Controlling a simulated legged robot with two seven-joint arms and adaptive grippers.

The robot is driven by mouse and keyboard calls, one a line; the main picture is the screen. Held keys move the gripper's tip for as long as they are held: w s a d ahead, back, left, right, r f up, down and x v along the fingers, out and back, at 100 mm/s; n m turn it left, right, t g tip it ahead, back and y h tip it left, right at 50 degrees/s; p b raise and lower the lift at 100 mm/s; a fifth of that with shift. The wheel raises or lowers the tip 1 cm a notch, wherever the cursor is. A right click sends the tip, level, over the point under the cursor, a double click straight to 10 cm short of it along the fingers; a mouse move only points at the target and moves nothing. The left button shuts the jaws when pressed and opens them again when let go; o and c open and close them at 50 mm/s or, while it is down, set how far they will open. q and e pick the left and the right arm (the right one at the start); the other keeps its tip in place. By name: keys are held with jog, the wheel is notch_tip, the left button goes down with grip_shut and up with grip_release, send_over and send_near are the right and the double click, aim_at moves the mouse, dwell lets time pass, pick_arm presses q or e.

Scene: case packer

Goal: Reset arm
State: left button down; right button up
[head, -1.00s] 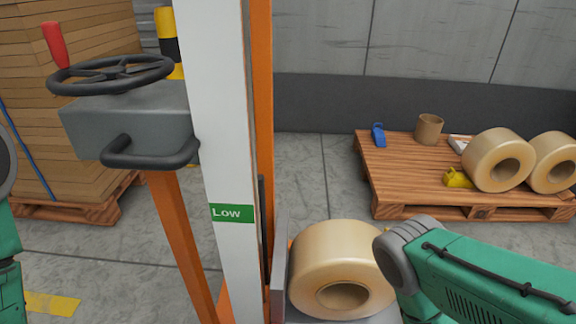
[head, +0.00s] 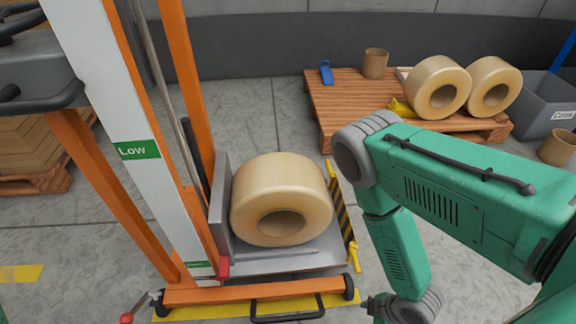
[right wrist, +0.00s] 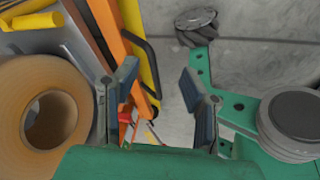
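My right arm comes into the head view from the right, bent at the elbow, with its forearm hanging down beside the lift's platform. In the right wrist view my right gripper (right wrist: 157,88) is open, with its two fingers apart and nothing between them. A large tan roll (head: 282,200) lies on the lift's platform (head: 290,262) in the head view. The roll also shows at the left of the right wrist view (right wrist: 42,115), beside the gripper and apart from its fingers. My left gripper is not in view.
The orange and white lift (head: 112,120) with its "Low" label stands at the left. A wooden pallet (head: 335,108) at the back holds two more rolls (head: 438,87), a brown core (head: 375,63) and small tools. A grey bin (head: 545,105) stands right. Floor between is clear.

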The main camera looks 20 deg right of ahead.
notch_tip(320, 180, up, 28)
jog(key=s+a+m+g+h+p, duration=0.1)
jog(key=s+m+g+h+p, duration=0.1)
jog(key=m+p, duration=0.8)
jog(key=p, duration=0.3)
jog(key=shift+a+m, duration=0.25)
jog(key=shift+m, duration=0.15)
jog(key=shift+w, duration=0.1)
jog(key=shift+w, duration=0.1)
